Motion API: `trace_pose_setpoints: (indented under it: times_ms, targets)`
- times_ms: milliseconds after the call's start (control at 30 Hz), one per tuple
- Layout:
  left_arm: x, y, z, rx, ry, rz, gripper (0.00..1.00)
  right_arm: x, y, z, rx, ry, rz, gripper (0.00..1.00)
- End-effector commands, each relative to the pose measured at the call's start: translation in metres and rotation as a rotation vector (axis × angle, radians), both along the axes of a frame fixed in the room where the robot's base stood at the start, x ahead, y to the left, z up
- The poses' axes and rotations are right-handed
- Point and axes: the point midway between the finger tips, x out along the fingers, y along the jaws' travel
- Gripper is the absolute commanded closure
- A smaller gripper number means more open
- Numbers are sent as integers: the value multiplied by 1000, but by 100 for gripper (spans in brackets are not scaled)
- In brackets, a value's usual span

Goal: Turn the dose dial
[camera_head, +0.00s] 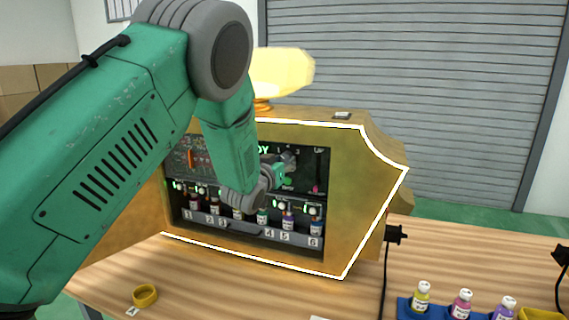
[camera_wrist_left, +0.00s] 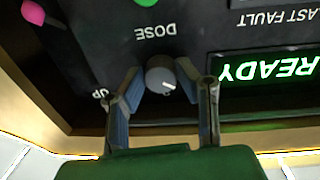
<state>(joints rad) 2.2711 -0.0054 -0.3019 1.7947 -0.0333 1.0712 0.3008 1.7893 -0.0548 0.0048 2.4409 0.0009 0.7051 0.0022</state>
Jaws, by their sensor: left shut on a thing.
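The dose dial (camera_wrist_left: 160,80) is a small dark round knob with a white pointer mark, on the dark panel by the word DOSE, which reads upside down in the left wrist view. My left gripper (camera_wrist_left: 163,76) is shut on it, one finger on each side. In the head view, my left gripper (camera_head: 286,168) reaches the upper right of the machine's (camera_head: 350,215) front panel and hides the dial. My right gripper is in neither view.
A green READY display (camera_wrist_left: 268,70) is beside the dial. A pink-tipped lever (camera_wrist_left: 32,12) is near the panel edge. Numbered bottles stand in the machine's lower bay. A yellow ring (camera_head: 145,295) and a blue rack (camera_head: 408,309) with small bottles are on the table.

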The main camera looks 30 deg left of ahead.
Motion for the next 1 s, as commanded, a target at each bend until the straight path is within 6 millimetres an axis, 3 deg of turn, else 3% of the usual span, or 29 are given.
trace_pose_setpoints:
  times_ms: [1000]
  targets:
    - [1,0,3,812,189,-5,100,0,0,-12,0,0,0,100]
